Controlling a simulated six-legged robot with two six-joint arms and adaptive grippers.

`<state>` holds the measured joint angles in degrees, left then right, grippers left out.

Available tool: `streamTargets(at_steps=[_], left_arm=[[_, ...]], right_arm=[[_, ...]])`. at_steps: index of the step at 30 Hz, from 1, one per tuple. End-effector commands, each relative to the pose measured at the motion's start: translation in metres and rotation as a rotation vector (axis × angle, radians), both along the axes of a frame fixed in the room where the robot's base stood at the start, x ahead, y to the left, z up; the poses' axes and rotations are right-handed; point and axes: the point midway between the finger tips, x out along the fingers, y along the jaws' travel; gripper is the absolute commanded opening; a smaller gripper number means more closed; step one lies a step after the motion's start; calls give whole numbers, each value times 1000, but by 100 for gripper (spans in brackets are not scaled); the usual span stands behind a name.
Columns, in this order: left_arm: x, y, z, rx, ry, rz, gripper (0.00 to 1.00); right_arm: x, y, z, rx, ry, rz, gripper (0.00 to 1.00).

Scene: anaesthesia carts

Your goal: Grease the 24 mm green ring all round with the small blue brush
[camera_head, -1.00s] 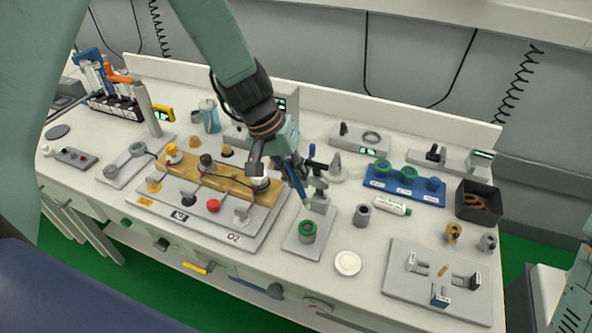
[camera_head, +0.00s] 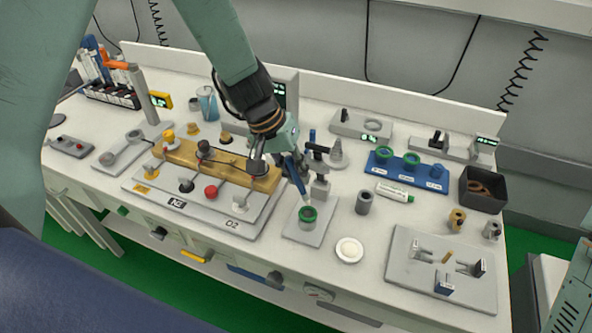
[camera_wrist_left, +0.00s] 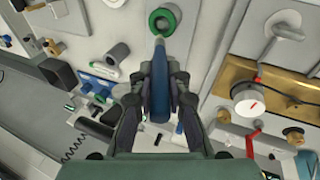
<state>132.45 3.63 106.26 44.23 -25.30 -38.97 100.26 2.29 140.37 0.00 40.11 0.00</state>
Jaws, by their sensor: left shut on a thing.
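The green ring (camera_head: 308,213) sits on top of a short grey post on a light grey plate (camera_head: 299,233); it also shows at the top of the left wrist view (camera_wrist_left: 164,21). My left gripper (camera_head: 287,158) is shut on the small blue brush (camera_head: 297,178), which slants down toward the ring. In the left wrist view the gripper (camera_wrist_left: 157,80) holds the blue handle (camera_wrist_left: 159,90) between its fingers. The pale brush tip is at the ring's near edge there; I cannot tell whether it touches. My right gripper is not in view.
A white round dish (camera_head: 349,250) and a grey cylinder (camera_head: 364,202) stand right of the plate. A blue tray (camera_head: 382,179) with green and blue rings is behind. The wooden block (camera_head: 222,167) with several knobs lies left. A black bin (camera_head: 483,190) stands at right.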

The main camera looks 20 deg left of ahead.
Motion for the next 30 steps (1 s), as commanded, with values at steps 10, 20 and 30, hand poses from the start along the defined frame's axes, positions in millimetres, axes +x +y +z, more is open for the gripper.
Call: streamTargets(at_steps=[10,20,30], left_arm=[[0,0,-2,0,0,0,0],[0,0,-6,0,0,0,0],[0,0,-9,0,0,0,0]], right_arm=[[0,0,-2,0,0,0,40],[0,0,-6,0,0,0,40],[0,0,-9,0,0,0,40]])
